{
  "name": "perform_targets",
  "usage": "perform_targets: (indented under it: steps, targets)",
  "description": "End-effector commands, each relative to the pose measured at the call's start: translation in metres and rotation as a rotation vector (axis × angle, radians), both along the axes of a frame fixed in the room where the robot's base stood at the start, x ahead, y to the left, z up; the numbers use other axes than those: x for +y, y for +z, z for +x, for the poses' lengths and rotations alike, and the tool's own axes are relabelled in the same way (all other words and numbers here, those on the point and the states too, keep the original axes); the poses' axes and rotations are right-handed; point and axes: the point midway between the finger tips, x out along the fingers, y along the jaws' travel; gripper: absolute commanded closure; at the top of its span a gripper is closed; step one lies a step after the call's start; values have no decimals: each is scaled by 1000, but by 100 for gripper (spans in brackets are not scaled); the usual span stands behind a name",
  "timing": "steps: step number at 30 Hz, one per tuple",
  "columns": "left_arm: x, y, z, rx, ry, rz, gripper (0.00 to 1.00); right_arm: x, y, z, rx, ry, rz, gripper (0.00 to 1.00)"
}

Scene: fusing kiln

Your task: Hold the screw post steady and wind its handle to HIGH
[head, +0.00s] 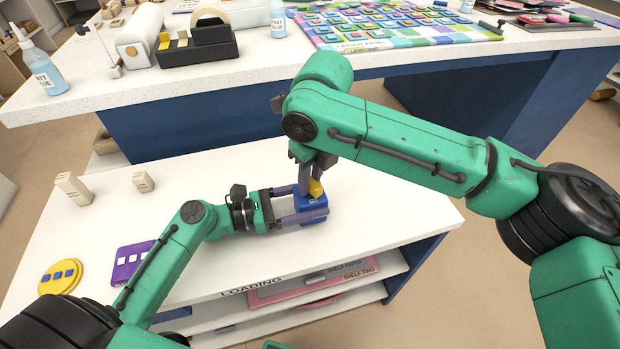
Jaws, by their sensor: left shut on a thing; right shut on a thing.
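The screw post stands on the white table; its blue base (313,216) shows between and below my grippers, with a yellow part (316,187) above it. My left gripper (302,208) reaches in from the left, low over the table, and is shut on the blue base. My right gripper (307,182) points down from above and is shut on the yellow part, which I take for the handle. The fingers hide much of the post. I cannot read any HIGH mark.
A purple block (131,262) and a yellow disc (60,277) lie at the table's left. Two beige blocks stand further back (73,188) (143,182). The table's right part is bare. A counter behind holds a colourful tiled panel (385,27), a tape dispenser (196,45) and bottles.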

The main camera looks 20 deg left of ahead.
Motion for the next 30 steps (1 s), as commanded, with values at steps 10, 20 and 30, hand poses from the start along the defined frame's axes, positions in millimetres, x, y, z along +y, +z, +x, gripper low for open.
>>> perform_targets:
  steps: [10,20,30]
  targets:
    - [0,0,0,1,0,1,79,0,0,0,-1,-3,1,46]
    - [0,0,0,1,0,1,79,0,19,0,-2,-3,1,46]
    - [0,0,0,0,0,0,79,0,49,0,-2,-3,1,46]
